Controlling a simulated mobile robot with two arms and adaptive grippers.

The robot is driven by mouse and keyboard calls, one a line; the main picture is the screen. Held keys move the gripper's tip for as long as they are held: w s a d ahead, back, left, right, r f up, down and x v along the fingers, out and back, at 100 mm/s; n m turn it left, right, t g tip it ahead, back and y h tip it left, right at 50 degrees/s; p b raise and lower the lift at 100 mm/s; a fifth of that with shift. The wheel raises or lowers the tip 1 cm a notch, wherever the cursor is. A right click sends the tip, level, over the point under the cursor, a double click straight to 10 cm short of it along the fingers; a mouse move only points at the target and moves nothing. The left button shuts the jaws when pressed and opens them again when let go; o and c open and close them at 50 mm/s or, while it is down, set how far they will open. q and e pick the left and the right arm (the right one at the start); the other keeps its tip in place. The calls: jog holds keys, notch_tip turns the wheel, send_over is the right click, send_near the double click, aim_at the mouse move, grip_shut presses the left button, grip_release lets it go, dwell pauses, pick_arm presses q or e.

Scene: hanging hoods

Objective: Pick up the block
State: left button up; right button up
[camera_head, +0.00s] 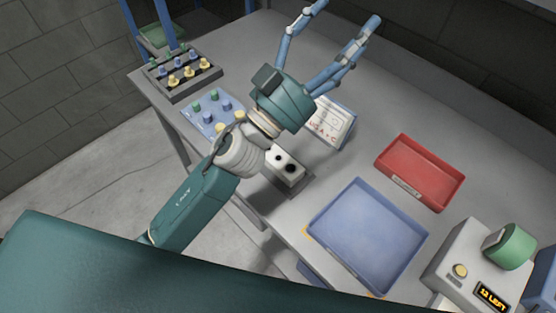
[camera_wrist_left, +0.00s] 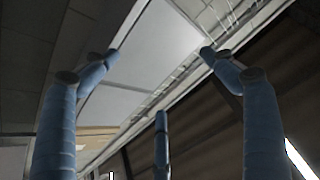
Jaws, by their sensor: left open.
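A pale block with dark round holes (camera_head: 287,166) sits on a dark grey base at the table's near edge, beside my left forearm and partly hidden by it; I cannot tell if this is the task's block. My left gripper (camera_head: 345,28) is raised above the far part of the table, with its blue fingers spread and nothing between them. In the left wrist view the open fingers (camera_wrist_left: 155,75) point up toward ceiling panels, and no block shows there. My right gripper is not in view.
A blue tray (camera_head: 368,232) and a red tray (camera_head: 408,178) lie empty on the grey table. A lettered panel (camera_head: 333,126), a blue peg board (camera_head: 205,122) and a dark peg rack (camera_head: 184,88) stand further back.

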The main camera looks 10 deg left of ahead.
pick_arm(q)
jog(key=s+d+m+g+h, duration=0.7)
jog(key=d+m+g, duration=0.4)
jog(key=m+g, duration=0.15)
jog(key=g+y, duration=0.7)
jog(key=y, duration=1.5)
send_over(275, 159)
notch_tip(275, 159, down, 26)
jog(key=shift+t, duration=0.25)
jog(key=f, duration=0.1)
jog(key=f+p, duration=0.1)
jog(key=f, duration=0.2)
jog(key=shift+s+a+f, duration=0.1)
jog(key=shift+s+f, duration=0.1)
jog(key=shift+s, duration=0.05)
jog(key=shift+f, duration=0.35)
notch_tip(275, 159, down, 5)
jog(key=p, duration=0.3)
jog(key=shift+w+f, duration=0.1)
jog(key=shift+f, duration=0.15)
jog(key=shift+w, duration=0.1)
jog(key=c, duration=1.9)
